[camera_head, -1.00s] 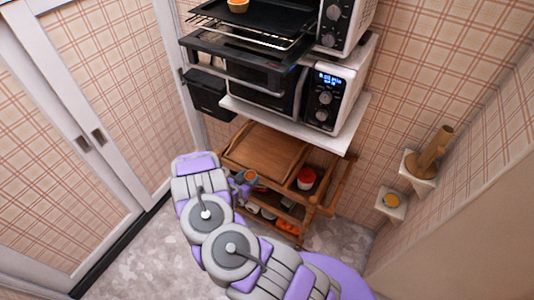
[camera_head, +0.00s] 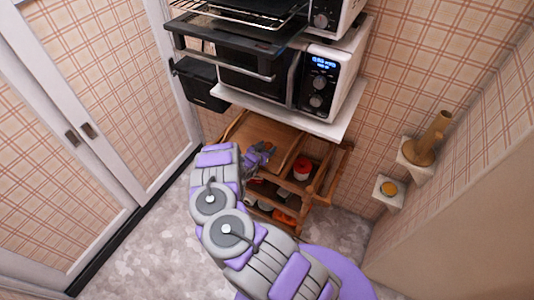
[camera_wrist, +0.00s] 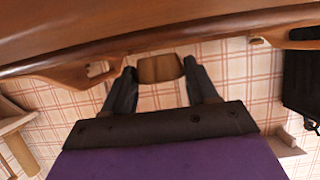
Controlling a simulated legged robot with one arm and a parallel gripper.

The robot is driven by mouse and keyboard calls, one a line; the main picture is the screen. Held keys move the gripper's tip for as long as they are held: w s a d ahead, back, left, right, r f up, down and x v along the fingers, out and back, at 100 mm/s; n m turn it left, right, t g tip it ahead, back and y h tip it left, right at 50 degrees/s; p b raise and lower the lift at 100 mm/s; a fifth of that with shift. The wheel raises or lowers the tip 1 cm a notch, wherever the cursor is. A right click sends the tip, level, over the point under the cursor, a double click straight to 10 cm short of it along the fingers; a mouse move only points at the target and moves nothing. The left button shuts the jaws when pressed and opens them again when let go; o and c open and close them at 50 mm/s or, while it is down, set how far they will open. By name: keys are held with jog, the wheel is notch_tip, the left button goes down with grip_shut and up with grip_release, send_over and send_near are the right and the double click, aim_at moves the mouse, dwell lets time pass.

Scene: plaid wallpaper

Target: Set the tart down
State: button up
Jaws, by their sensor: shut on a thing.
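My gripper (camera_head: 260,154) is at the front edge of the wooden cart, in front of its top. In the wrist view, my gripper (camera_wrist: 162,85) is shut on a brown tart (camera_wrist: 160,68), held between the two dark fingers. The tart is seen from the side, close to a wooden edge of the cart (camera_wrist: 130,40). In the head view I cannot make out the tart clearly. The cart's flat wooden top (camera_head: 262,131) looks bare where it shows.
A small wall shelf (camera_head: 388,192) holds a round yellow thing.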

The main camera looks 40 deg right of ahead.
jog(key=shift+w+d+f, duration=0.1)
jog(key=shift+w+d, duration=0.05)
jog(key=shift+d, duration=0.15)
notch_tip(320, 180, down, 3)
jog(key=shift+a+f+b, duration=0.1)
jog(key=shift+f+b, duration=0.1)
jog(key=shift+b, duration=0.6)
jog(key=o, duration=1.1)
jog(key=shift+r, duration=0.1)
jog(key=shift+c, duration=0.2)
